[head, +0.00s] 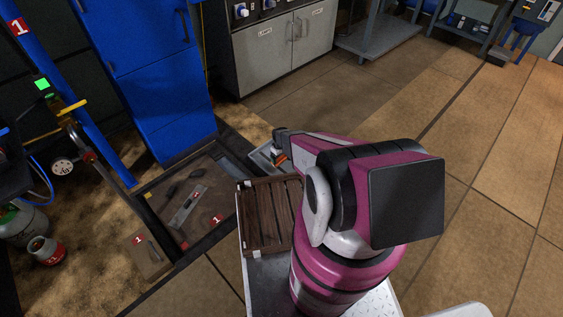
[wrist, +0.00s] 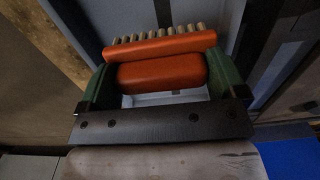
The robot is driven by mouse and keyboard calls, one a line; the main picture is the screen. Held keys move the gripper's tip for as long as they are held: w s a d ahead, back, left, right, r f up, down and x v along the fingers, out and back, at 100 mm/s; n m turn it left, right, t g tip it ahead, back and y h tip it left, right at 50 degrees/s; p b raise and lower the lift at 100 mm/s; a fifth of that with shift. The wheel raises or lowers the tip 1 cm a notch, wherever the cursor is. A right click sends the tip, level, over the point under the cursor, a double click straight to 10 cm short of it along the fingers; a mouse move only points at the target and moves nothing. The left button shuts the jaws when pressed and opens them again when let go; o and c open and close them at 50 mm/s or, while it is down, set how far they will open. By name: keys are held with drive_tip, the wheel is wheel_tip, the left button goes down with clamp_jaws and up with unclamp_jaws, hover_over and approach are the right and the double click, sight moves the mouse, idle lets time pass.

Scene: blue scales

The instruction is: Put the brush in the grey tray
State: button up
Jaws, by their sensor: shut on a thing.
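My gripper (wrist: 160,77) is shut on the brush (wrist: 162,45), its green fingers at the two ends of the orange body. The brush's row of pale bristles points away from the wrist in the wrist view. In the head view a small orange part of the brush (head: 282,158) shows by my arm's end. The grey tray (head: 260,154) is partly hidden behind my arm, beyond the wooden crate. In the wrist view grey-blue surfaces lie behind the brush; I cannot tell how high the brush is above them.
A slatted wooden crate (head: 263,226) stands just left of my arm. Left of it is a recessed floor frame (head: 158,190) with tools in it. A blue cabinet (head: 150,75) and grey cupboard (head: 268,55) stand behind. The floor at right (head: 500,170) is clear.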

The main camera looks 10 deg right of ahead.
sight(282, 158)
drive_tip(key=shift+w+d+f, duration=0.15)
drive_tip(key=shift+d+f, duration=0.25)
drive_tip(key=shift+d, duration=0.2)
drive_tip(key=shift+f, duration=1.95)
drive_tip(key=shift+f, duration=0.2)
drive_tip(key=o, duration=0.6)
drive_tip(key=shift+r, duration=0.1)
